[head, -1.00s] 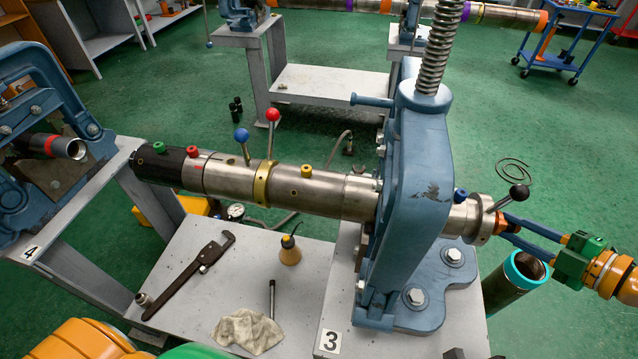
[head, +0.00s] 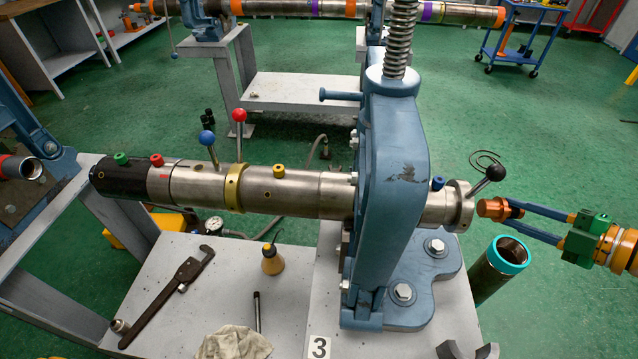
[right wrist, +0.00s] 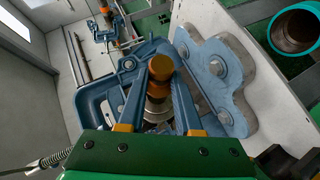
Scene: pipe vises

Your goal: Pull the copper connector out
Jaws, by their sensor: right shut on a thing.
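The copper connector (head: 497,209) is a short copper-coloured cylinder held between the blue fingers of my right gripper (head: 511,209). It is just right of the flanged steel pipe end (head: 461,206), with a small gap between them in the head view. In the right wrist view the connector (right wrist: 160,68) sits between the fingertips and partly covers the pipe end behind it. The steel pipe (head: 300,192) runs through the blue vise (head: 395,180) on stand 3. My left gripper is out of view.
A teal-rimmed tube (head: 509,252) stands open below my right gripper. A pipe wrench (head: 170,290), an oil can (head: 272,260) and a rag (head: 235,343) lie on the grey bench. The green floor (head: 560,130) at right is clear.

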